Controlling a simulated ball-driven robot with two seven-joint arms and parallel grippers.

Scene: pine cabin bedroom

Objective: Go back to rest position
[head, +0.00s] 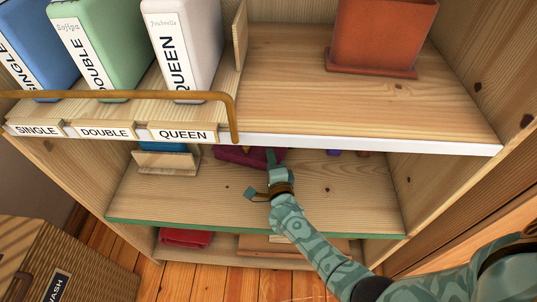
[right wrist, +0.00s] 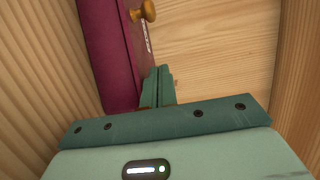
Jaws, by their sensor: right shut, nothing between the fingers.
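My right gripper (head: 271,157) reaches into the middle shelf of the wooden cabinet, its arm coming in from the lower right. Its fingers show in the right wrist view (right wrist: 159,82), shut together with nothing between them. A dark magenta item (head: 236,154) lies on that shelf close to the fingertips. In the right wrist view it (right wrist: 105,50) stands along the left side of the fingers, with a brass-coloured knob (right wrist: 146,10) and partly hidden white lettering; I cannot tell whether they touch. My left gripper is not in view.
The upper shelf (head: 300,100) has a white front edge, a brass rail (head: 150,95) and SINGLE, DOUBLE and QUEEN boxes. A terracotta pot (head: 380,35) stands there. The middle shelf (head: 340,195) has bare room. A red cloth (head: 187,238) lies below; a wicker basket (head: 65,265) stands left.

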